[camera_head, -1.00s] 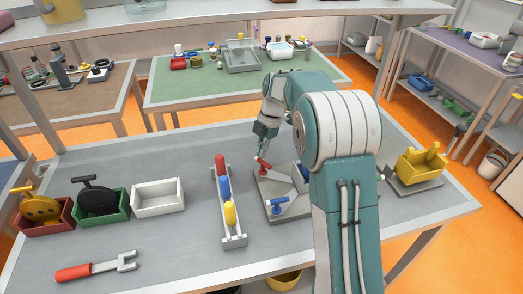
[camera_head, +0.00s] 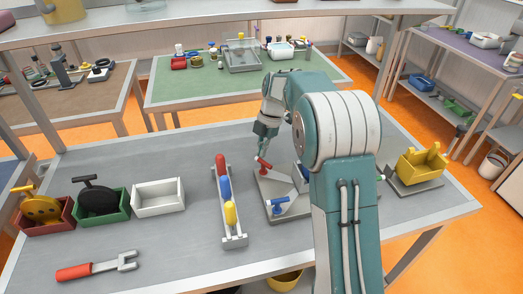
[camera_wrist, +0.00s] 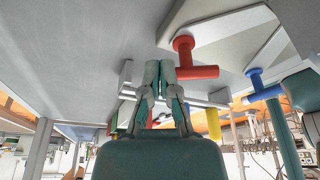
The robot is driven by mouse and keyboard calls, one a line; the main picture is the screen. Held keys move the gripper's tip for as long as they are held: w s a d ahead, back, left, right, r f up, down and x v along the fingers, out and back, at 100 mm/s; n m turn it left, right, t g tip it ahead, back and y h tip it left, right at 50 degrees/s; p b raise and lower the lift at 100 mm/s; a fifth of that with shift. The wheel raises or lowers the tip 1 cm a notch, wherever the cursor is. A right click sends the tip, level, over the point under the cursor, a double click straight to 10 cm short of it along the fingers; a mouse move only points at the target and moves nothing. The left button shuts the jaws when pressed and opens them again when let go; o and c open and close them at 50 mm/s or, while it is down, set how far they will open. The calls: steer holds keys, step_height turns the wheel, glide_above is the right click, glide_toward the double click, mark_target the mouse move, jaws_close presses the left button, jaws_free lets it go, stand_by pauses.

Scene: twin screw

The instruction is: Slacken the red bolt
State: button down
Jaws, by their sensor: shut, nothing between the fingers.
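The red bolt (camera_head: 264,165) has a T-shaped handle and stands at the back left of a grey plate (camera_head: 270,187) on the table. In the wrist view its red handle (camera_wrist: 200,72) lies just right of my fingertips. My gripper (camera_head: 259,147) points down beside the red bolt. In the wrist view my gripper (camera_wrist: 160,68) has its fingers together and empty, close to the handle's left end. I cannot tell if they touch it. A blue bolt (camera_head: 279,205) stands at the plate's front; it also shows in the wrist view (camera_wrist: 262,86). My arm hides the plate's right part.
A rack (camera_head: 235,240) with red, blue and yellow handles stands left of the plate. Red (camera_head: 47,230), green (camera_head: 105,218) and white (camera_head: 158,208) boxes and a red-handled wrench (camera_head: 97,268) lie farther left. A yellow block (camera_head: 420,164) is at the right.

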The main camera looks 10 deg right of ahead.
steer(key=v, duration=1.1)
steer(key=s+a+t+h, duration=0.3)
steer(key=s+a+h, duration=0.2)
steer(key=s+a, duration=0.5)
steer(key=shift+n, duration=0.3)
steer(key=x, duration=0.6)
steer(key=s+x, duration=0.1)
steer(key=x, duration=0.2)
steer(key=shift+d+f, duration=0.25)
steer(key=shift+d, duration=0.1)
steer(key=w+d, duration=0.1)
steer(key=d+f, duration=0.1)
steer(key=shift+w+d, duration=0.6)
steer(key=shift+d, duration=0.2)
steer(key=shift+d+n+t, duration=0.15)
steer(key=shift+d+n, duration=0.05)
steer(key=shift+n, duration=0.6)
steer(key=shift+d+n+t, duration=0.15)
steer(key=shift+d+n, duration=0.05)
steer(key=shift+n, duration=0.6)
steer(key=shift+w+d, duration=0.25)
steer(key=shift+d, duration=0.75)
